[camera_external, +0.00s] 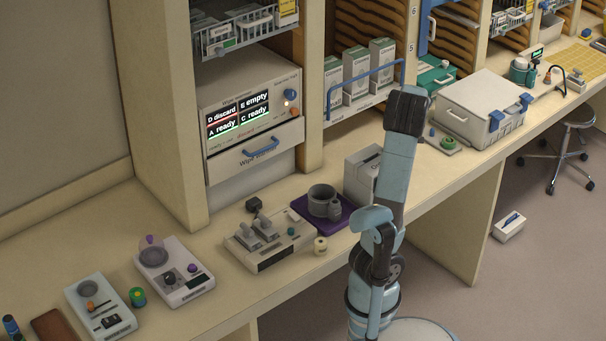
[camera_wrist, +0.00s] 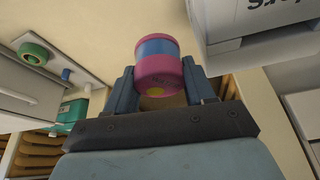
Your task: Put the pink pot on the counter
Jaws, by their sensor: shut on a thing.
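The pink pot (camera_wrist: 158,72) has a blue band and a small yellow spot, and shows in the wrist view between the two fingers. My gripper (camera_wrist: 162,82) is shut on the pot. The counter (camera_external: 95,230) is the long beige worktop in the external view, and its surface also shows beyond the pot in the wrist view (camera_wrist: 105,30). In the external view my arm hides the gripper and the pot. I cannot tell whether the pot touches the counter.
A white box (camera_external: 362,172) stands close to my arm; a white box with lettering (camera_wrist: 245,25) fills the wrist view's upper right. A green round item (camera_wrist: 33,53) lies at its upper left. A large lidded bin (camera_external: 480,105) stands right. Devices and a purple tray (camera_external: 338,222) occupy the left counter.

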